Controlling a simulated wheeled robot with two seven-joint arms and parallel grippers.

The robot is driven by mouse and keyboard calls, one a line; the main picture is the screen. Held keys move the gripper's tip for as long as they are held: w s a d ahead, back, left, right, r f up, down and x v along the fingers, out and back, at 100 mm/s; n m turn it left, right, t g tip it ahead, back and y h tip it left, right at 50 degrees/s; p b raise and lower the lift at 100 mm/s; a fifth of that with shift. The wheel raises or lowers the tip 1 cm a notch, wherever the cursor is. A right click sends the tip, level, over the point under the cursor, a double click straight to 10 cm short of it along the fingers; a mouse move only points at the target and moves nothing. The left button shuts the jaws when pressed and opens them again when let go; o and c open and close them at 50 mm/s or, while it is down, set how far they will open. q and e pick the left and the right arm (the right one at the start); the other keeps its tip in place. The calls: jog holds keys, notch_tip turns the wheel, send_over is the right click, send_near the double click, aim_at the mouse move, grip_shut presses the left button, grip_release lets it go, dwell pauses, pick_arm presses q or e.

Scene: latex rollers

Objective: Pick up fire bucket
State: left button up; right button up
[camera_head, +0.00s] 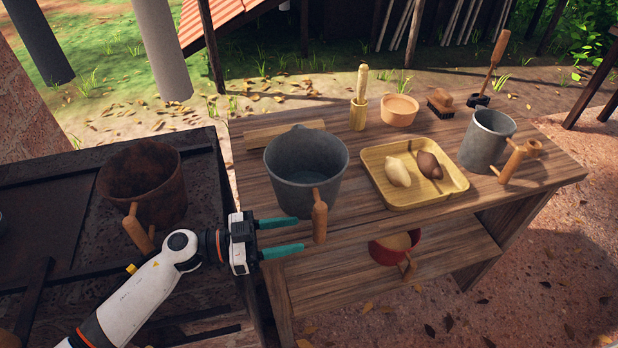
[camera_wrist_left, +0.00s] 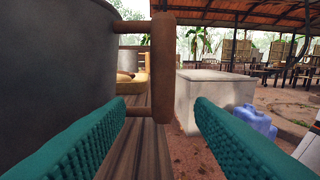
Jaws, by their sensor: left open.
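A grey metal bucket (camera_head: 290,178) with an upright wooden handle (camera_head: 320,217) stands upright at the left end of the wooden table. My left gripper (camera_head: 291,237) is open and empty, its teal fingers pointing right toward this handle. In the left wrist view the handle (camera_wrist_left: 163,60) stands just ahead, between the open fingertips (camera_wrist_left: 160,108) and apparently not gripped; the bucket's dark side (camera_wrist_left: 55,60) fills the left. Other handled vessels are a rusty brown bucket (camera_head: 150,185) on the left, a grey vessel (camera_head: 485,140) on the right and a red pot (camera_head: 385,256) below. My right gripper is out of view.
A yellow tray (camera_head: 408,196) with two lumps lies right of the grey bucket. A wooden pestle-like tool (camera_head: 359,112), a bowl (camera_head: 399,109) and a brush (camera_head: 440,102) stand along the back. A dark bench (camera_head: 60,210) lies left.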

aim_at(320, 227)
pick_arm(q)
jog(key=d, duration=0.1)
jog(key=d+r, duration=0.1)
jog(key=d, duration=0.1)
jog(key=shift+w+d, duration=0.2)
jog(key=x, duration=0.3)
jog(key=shift+r+p, duration=0.1)
jog(key=shift+p, duration=0.25)
jog(key=shift+w+d, duration=0.1)
jog(key=shift+d, duration=0.05)
grip_shut()
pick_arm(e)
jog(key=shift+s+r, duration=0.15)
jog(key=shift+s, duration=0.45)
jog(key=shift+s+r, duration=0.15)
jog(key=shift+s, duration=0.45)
